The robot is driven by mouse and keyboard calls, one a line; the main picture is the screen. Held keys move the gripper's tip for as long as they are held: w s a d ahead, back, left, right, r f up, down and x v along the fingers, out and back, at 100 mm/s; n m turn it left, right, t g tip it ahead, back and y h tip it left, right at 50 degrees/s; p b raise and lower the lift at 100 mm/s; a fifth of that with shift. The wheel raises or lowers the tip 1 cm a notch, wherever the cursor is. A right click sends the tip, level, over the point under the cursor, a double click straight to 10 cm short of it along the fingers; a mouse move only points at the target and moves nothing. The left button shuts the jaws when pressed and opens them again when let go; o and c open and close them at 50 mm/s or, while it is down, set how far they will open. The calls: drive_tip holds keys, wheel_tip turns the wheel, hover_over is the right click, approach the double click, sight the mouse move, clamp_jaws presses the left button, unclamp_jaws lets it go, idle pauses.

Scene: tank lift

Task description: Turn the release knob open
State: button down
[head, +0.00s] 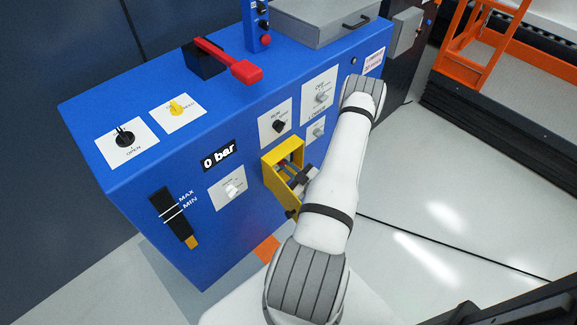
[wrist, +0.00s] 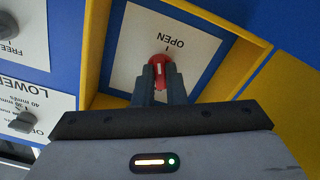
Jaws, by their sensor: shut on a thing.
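The red release knob (wrist: 158,62) sits on a white plate (wrist: 130,52) marked OPEN, inside a yellow guard box (wrist: 96,45) on the blue cabinet. A white line on the knob's face shows between my fingers and looks roughly in line with the tick by the word OPEN. My gripper (wrist: 160,78) is shut on the knob, with one dark finger on each side. In the head view the yellow box (head: 270,170) is on the cabinet's front, and my gripper (head: 293,176) reaches into it. My arm and gripper hide most of the knob there.
The blue cabinet (head: 130,185) carries other controls: a red lever (head: 228,58), a black knob (head: 278,126), a yellow knob (head: 178,107) and a "0 bar" display (head: 218,154). In the wrist view, a LOWER plate (wrist: 35,100) lies left of the box. Clear floor (head: 440,190) lies to the right.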

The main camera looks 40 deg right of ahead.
drive_tip(key=m, duration=0.5)
drive_tip(key=shift+a, duration=0.1)
drive_tip(key=shift+f, duration=0.1)
idle(0.3)
drive_tip(key=c, duration=1.5)
unclamp_jaws()
drive_tip(key=s, duration=0.5)
drive_tip(key=s+p, duration=0.1)
drive_tip(key=s, duration=0.1)
drive_tip(key=shift+s+d, duration=0.3)
drive_tip(key=shift+s, duration=0.1)
